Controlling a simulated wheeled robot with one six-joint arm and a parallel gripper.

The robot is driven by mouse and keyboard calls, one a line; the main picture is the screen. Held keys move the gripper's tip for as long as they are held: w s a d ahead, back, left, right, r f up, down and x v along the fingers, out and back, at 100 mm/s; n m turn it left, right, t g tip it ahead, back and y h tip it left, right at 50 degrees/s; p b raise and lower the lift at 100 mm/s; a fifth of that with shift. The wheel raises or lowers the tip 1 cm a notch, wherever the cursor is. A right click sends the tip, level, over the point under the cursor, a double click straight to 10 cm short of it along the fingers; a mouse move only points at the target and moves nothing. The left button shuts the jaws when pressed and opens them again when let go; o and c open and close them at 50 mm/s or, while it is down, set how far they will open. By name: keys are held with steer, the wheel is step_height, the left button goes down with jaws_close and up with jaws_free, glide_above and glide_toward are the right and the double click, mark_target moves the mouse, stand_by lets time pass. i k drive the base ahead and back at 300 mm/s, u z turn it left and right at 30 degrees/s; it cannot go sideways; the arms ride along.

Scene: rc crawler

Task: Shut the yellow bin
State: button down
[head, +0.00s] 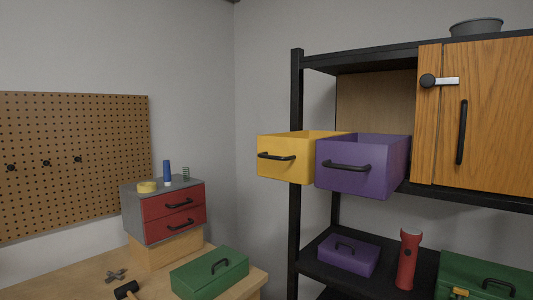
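The yellow bin (284,162) is a drawer-like box with a black bar handle (276,156) on its front. It sticks out from the upper part of the black shelf rack, and its open top shows. A purple bin (362,167) beside it on the right also sticks out and hides part of the yellow bin's right side. My gripper is not in view.
A wooden cabinet door (490,120) is right of the bins. Below stand a purple toolbox (348,254), a red flashlight (408,258) and a green case (483,277). A workbench (70,279) at left holds a red drawer unit (174,211) and green toolbox (210,272).

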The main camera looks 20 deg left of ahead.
mark_target(289, 157)
steer(key=u, duration=0.35)
steer(key=i, duration=0.4)
steer(key=u, duration=0.4)
